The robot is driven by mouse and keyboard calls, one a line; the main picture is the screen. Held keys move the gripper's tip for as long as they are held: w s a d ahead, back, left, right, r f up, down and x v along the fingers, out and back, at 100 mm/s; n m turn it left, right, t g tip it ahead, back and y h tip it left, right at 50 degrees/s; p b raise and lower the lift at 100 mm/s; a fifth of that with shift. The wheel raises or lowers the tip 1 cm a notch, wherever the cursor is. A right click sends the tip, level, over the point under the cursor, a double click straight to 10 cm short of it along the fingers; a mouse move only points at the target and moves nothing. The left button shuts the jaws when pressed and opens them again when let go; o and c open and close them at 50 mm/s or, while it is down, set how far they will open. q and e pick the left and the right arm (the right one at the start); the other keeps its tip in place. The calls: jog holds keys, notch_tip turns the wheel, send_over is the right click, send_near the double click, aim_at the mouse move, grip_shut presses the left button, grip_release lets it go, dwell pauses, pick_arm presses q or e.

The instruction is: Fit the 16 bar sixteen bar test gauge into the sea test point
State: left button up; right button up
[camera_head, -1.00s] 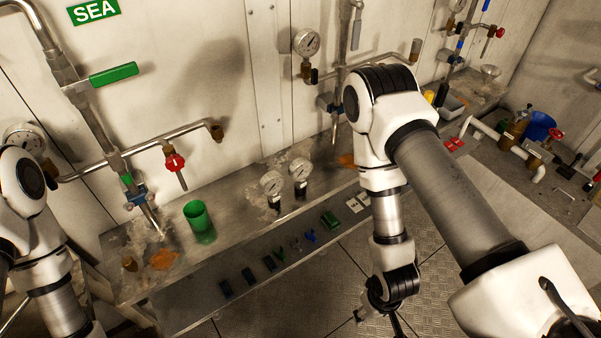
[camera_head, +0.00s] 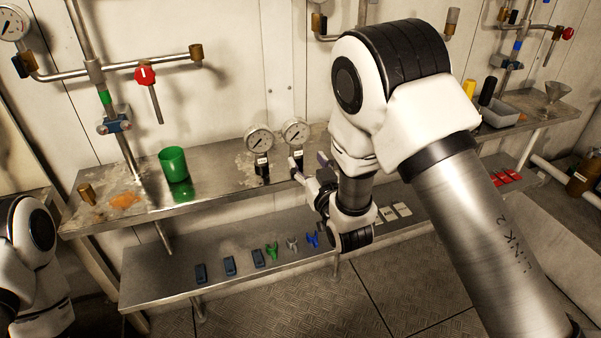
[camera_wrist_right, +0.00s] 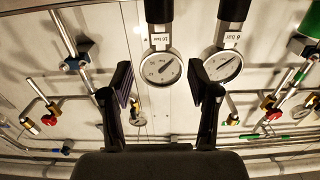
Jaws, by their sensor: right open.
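Two round gauges with black stems stand side by side on the steel bench. The right one (camera_head: 295,131) in the head view appears to be the left gauge (camera_wrist_right: 160,68) in the wrist view, whose small label seems to read 16 bar. The other gauge (camera_head: 260,139) is labelled 6 bar (camera_wrist_right: 222,66). My right gripper (camera_head: 309,164) is open beside the right gauge; in the wrist view its fingers (camera_wrist_right: 163,88) flank that gauge's dial, without visible contact. A brass pipe end (camera_head: 195,51), apparently the sea test point, is empty. My left gripper is out of view.
A green cup (camera_head: 173,163) and a brass cap (camera_head: 87,194) stand on the bench (camera_head: 222,180). A red valve handle (camera_head: 145,75) hangs on the pipe. The lower shelf (camera_head: 180,265) holds several blocks and clips. Open space lies above the bench between cup and gauges.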

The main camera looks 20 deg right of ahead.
aim_at(298, 149)
jog(key=w, duration=0.8)
jog(key=shift+w+a+f+p, duration=0.2)
jog(key=shift+w+f+p, duration=0.05)
jog(key=shift+w+p, duration=0.15)
jog(key=shift+s+r, duration=0.1)
jog(key=shift+s, duration=0.1)
jog(key=shift+c, duration=1.4)
grip_shut()
